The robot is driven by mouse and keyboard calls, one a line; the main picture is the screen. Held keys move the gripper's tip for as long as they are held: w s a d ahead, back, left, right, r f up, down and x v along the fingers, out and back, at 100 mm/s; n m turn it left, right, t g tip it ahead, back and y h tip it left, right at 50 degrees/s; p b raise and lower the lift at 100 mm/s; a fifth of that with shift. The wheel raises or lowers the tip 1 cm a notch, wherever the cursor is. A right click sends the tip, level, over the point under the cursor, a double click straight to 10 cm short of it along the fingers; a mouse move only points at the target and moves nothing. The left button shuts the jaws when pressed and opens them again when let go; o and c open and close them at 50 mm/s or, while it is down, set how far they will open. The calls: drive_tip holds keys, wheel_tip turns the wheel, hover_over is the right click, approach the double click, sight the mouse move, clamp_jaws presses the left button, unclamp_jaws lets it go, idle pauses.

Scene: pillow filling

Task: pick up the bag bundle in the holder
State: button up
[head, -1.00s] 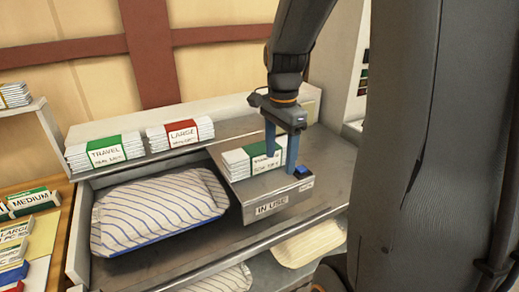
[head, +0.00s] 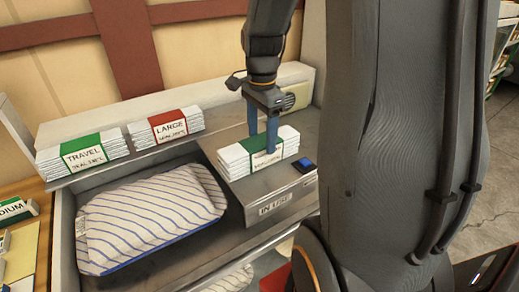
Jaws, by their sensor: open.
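The bag bundle (head: 233,160) is a flat white stack with a green band and a partly covered label. It lies on the metal holder (head: 238,200) marked "IN USE". My gripper (head: 262,142) points down over the bundle's middle with its blue fingers apart. I cannot tell whether either finger touches the bundle.
A green-banded TRAVEL bundle (head: 82,155) and a red-banded LARGE bundle (head: 165,128) lie on the ledge to the left. A striped pillow (head: 150,220) lies in the tray below. A blue block (head: 304,165) sits at the holder's right corner. My arm covers the right side.

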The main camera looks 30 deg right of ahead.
sight(261, 141)
drive_tip(key=shift+f+p, duration=0.9)
drive_tip(key=shift+f, duration=1.65)
drive_tip(key=shift+c, duration=0.2)
drive_tip(key=shift+w, duration=0.1)
drive_tip(key=c, duration=1.1)
